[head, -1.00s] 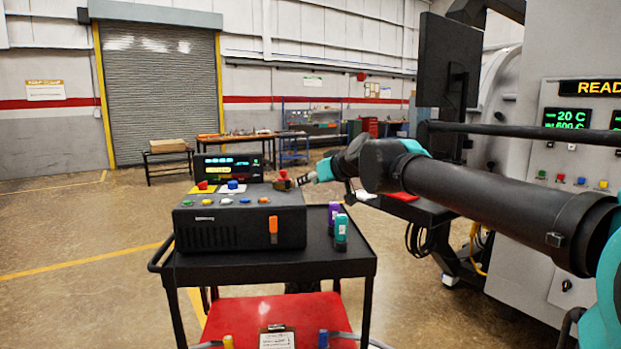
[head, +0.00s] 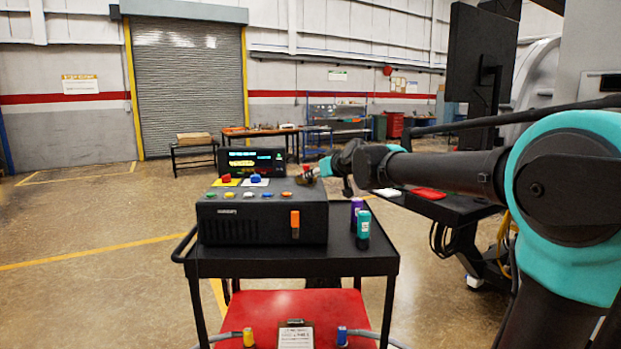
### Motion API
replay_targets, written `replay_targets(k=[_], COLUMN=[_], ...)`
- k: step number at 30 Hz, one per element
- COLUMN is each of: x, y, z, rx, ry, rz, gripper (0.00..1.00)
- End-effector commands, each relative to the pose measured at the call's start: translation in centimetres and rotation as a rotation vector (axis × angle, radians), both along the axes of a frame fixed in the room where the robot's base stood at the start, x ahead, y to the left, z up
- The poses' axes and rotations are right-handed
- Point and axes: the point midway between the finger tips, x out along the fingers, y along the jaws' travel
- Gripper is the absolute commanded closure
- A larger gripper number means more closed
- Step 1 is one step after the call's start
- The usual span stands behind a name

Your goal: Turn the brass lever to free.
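A black control box (head: 262,222) stands on a black cart, with a row of coloured buttons along its top edge. A small brownish, brass-like piece (head: 304,180) sits at the top right rear of the box. It may be the brass lever, but it is too small to read its shape or setting. An orange upright handle (head: 295,222) is on the box front. My gripper (head: 314,173) reaches in from the right, at or very close to the brownish piece. Its fingers are too small and overlapped to show whether they are open or touching.
The black cart's top (head: 290,263) has a purple bottle (head: 356,208) and a teal bottle (head: 363,230) right of the box. A small display (head: 252,160) stands behind the buttons. A dark table (head: 440,205) with a red item is at right. Floor at left is clear.

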Motion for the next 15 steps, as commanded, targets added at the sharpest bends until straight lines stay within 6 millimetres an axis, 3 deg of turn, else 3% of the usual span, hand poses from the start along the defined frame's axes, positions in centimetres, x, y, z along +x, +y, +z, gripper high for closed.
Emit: replay_targets(k=[6,15], x=[2.5,3.6], y=[1.6,2.3], z=[-1.2,-1.8], rx=[0.0,-0.001], ry=[0.0,0.0], rz=[0.001,0.0], gripper=[0.63,0.63])
